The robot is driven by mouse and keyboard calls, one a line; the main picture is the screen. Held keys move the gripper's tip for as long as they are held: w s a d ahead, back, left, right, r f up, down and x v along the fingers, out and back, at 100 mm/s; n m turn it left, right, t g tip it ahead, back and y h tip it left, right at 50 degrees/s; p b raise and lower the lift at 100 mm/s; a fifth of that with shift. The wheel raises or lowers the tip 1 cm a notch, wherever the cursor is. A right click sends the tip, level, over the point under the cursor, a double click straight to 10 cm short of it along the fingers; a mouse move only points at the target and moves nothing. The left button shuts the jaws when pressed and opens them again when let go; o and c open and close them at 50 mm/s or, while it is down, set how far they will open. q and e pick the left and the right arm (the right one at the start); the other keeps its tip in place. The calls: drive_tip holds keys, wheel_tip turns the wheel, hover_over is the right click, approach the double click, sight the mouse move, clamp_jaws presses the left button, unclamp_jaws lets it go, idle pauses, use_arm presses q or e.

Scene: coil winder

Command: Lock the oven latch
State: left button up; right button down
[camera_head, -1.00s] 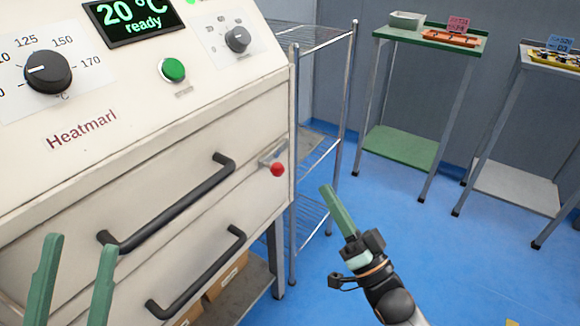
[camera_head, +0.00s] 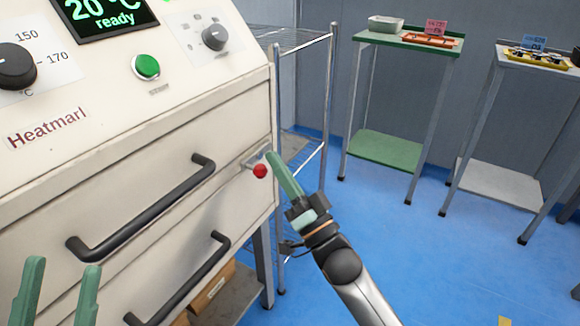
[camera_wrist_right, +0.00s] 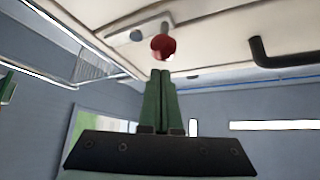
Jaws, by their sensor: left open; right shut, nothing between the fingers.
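The oven (camera_head: 130,130) is cream-coloured, with two black bar handles on its front. Its latch (camera_head: 254,164) is a small metal lever at the right edge of the front, ending in a red ball knob (camera_head: 260,171). The knob also shows in the right wrist view (camera_wrist_right: 163,47), just beyond the fingertips. My right gripper (camera_head: 270,156) is shut and empty, its green fingers pointing up beside the knob. Whether the fingers touch the knob or lever I cannot tell. My left gripper (camera_head: 62,262) is open and empty at the lower left, in front of the oven.
The upper oven handle (camera_head: 145,215) sticks out left of the latch. A wire shelf rack (camera_head: 305,150) stands just right of the oven. A green table (camera_head: 400,100) and a grey table (camera_head: 500,150) stand further back. Blue floor is clear between.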

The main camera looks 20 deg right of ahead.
use_arm(q)
drive_tip(key=shift+d+f, duration=0.1)
drive_tip(key=shift+f, duration=0.15)
use_arm(e)
drive_tip(key=shift+a+f, duration=0.3)
drive_tip(key=shift+f, duration=0.05)
use_arm(q)
drive_tip(key=shift+d+f, duration=0.1)
use_arm(e)
drive_tip(key=shift+f+n+y, duration=0.1)
drive_tip(key=shift+n+y, duration=0.3)
